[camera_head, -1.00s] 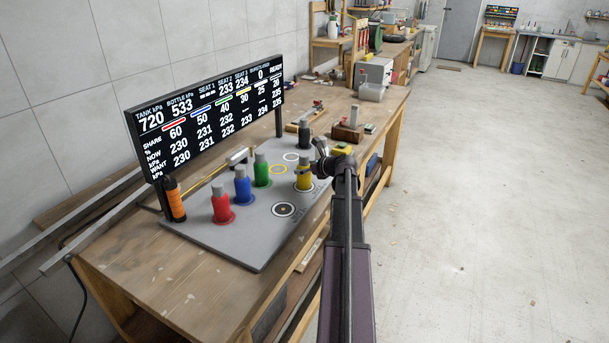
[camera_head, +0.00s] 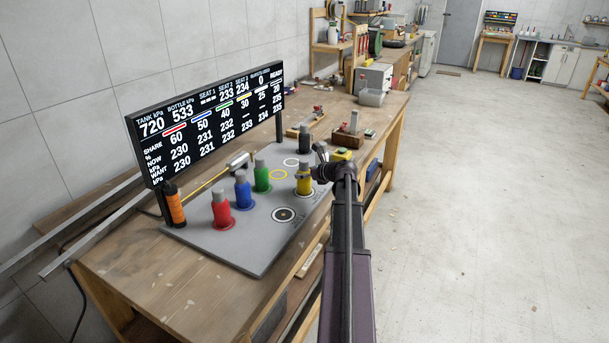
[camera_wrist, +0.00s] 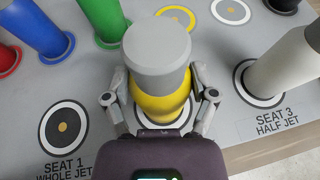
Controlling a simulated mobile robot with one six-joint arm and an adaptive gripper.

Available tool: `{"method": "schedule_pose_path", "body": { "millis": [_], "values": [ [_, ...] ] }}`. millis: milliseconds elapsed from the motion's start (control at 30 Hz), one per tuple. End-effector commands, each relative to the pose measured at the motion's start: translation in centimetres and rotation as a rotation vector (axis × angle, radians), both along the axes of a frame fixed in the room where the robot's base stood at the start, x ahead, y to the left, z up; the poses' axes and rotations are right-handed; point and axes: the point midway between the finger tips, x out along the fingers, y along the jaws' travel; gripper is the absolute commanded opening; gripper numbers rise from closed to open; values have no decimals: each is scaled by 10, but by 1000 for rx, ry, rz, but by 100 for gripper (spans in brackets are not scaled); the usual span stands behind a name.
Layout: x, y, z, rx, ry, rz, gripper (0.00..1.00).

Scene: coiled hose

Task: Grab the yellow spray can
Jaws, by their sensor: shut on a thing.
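The yellow spray can (camera_head: 304,184) stands upright on the grey board, with a grey cap. In the wrist view the yellow can (camera_wrist: 160,105) is seen from above, its cap hiding part of the body. My gripper (camera_wrist: 158,92) has one finger on each side of the yellow body and is shut on it below the cap. In the head view my gripper (camera_head: 316,174) reaches the can from the right. The can's base appears to be on its ringed seat, partly hidden by the gripper.
Red (camera_head: 222,210), blue (camera_head: 243,190) and green (camera_head: 262,176) cans stand left of the yellow one. The empty Seat 1 ring (camera_wrist: 63,128) lies at front left. A pale cylinder (camera_wrist: 282,66) stands close on the right at Seat 3. A display panel (camera_head: 212,115) stands behind the board.

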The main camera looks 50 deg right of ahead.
Motion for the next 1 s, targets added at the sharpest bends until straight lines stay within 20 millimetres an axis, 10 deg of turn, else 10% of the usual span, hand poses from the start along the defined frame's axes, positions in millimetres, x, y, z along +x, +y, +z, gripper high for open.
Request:
{"method": "schedule_pose_path", "body": {
  "millis": [600,1000],
  "values": [
    [0,0,41,1,-1,-1,13],
    [-81,-28,43,0,-1,-4,13]
  ]
}}
